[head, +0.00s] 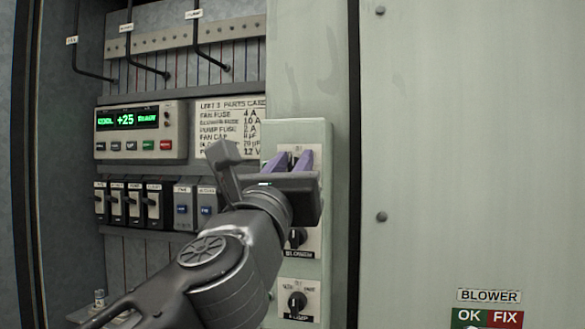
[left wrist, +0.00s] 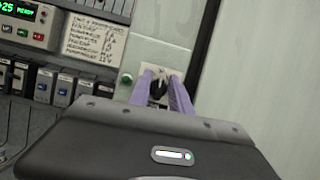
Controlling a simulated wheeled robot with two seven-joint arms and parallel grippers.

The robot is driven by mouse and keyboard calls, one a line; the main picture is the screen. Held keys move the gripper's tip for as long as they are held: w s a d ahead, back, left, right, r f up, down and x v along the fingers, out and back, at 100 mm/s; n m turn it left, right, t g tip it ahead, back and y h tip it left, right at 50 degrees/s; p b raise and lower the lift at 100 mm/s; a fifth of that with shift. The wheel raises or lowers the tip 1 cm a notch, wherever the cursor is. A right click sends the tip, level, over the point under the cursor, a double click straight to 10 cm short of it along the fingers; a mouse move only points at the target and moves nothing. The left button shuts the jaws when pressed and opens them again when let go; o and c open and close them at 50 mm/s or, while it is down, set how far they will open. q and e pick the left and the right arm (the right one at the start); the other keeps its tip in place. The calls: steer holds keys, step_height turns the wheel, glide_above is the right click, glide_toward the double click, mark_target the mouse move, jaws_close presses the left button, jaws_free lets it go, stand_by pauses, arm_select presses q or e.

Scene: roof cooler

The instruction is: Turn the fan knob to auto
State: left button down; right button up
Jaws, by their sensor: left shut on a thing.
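The fan knob (left wrist: 157,88) is the top, dark knob on the pale switch panel (head: 318,135). In the left wrist view it shows between the purple fingers of my left gripper (left wrist: 161,82). In the head view the left gripper (head: 289,162) is at the top of the panel and hides the knob. The gripper is shut on the knob. Its label is mostly covered, so I cannot read the setting. My right gripper is not in view.
Below are the blower knob (head: 297,238) and the pump knob (head: 297,301). To the left are a green-lit display (head: 127,120), a row of breakers (head: 130,204) and a parts card (head: 230,128). The cabinet door (head: 470,150) is at the right.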

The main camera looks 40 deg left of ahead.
arm_select(q)
steer(key=n+y+b, duration=0.1)
steer(key=n, duration=0.1)
steer(key=n+g+y+b, duration=0.1)
steer(key=n+b, duration=0.2)
steer(key=shift+f+n+y, duration=0.3)
steer(key=shift+n+y, duration=0.1)
steer(key=n+g+y+b, duration=0.1)
steer(key=n+b, duration=0.1)
steer(key=n, duration=0.1)
steer(key=shift+a+r+g, duration=0.1)
steer(key=shift+g, duration=0.2)
steer(key=shift+r+n+g+y+b, duration=0.1)
steer(key=shift+n+g+y+b, duration=0.2)
steer(key=shift+n, duration=0.7)
steer(key=c, duration=1.2)
jaws_free()
steer(key=shift+s+a, duration=0.1)
